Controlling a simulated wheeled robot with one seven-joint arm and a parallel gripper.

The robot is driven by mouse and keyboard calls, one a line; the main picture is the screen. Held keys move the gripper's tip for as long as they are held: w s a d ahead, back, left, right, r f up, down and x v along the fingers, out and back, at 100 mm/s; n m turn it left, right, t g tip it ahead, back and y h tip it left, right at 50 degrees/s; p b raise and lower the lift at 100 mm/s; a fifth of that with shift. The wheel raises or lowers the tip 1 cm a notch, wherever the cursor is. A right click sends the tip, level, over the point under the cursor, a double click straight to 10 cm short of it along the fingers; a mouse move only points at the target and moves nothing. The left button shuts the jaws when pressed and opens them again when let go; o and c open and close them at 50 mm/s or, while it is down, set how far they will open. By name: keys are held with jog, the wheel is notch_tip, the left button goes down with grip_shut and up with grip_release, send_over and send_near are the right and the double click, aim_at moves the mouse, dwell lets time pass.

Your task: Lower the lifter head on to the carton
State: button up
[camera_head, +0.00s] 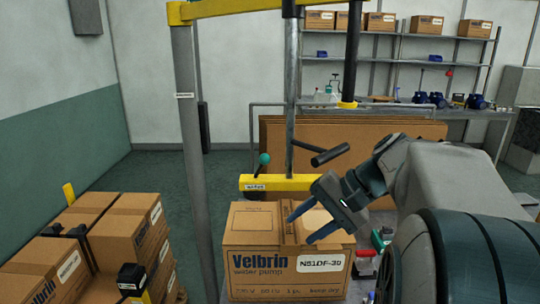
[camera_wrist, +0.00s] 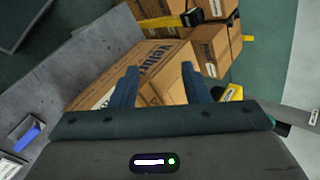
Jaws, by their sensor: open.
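The carton (camera_head: 262,283), a brown box marked Velbrin water pump, stands upright at the lower middle of the head view. It also shows beyond my fingers in the wrist view (camera_wrist: 165,58). The lifter head (camera_head: 280,183) is a yellow bar on a grey vertical tube, with a green-knobbed lever (camera_head: 264,159) and a black handle (camera_head: 330,155). It appears just above the carton's far edge; I cannot tell the exact gap. My gripper (camera_head: 301,228) is open and empty, with its blue fingers over the carton's top right. It also shows in the wrist view (camera_wrist: 158,70).
A grey post (camera_head: 188,150) with a yellow beam stands left of the carton. Stacked cartons (camera_head: 135,230) fill the lower left. Flat cardboard sheets (camera_head: 390,135) stand behind the lifter head. A bench and shelves (camera_head: 400,35) line the back wall. Green floor between is clear.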

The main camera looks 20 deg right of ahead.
aim_at(333, 155)
jog(key=d+r+m+t+y, duration=0.1)
jog(key=d+r+t+y, duration=0.45)
jog(key=d+r, duration=0.95)
jog(key=shift+t+h, duration=0.35)
jog(key=shift+h, duration=0.2)
jog(key=x, duration=0.4)
jog(key=f+x, duration=0.1)
jog(key=x, duration=0.3)
jog(key=d+f+x, duration=0.1)
jog(key=x, duration=0.3)
jog(key=shift+w+a+f, duration=0.25)
jog(key=shift+w, duration=0.35)
grip_shut()
jog(key=shift+f, duration=0.1)
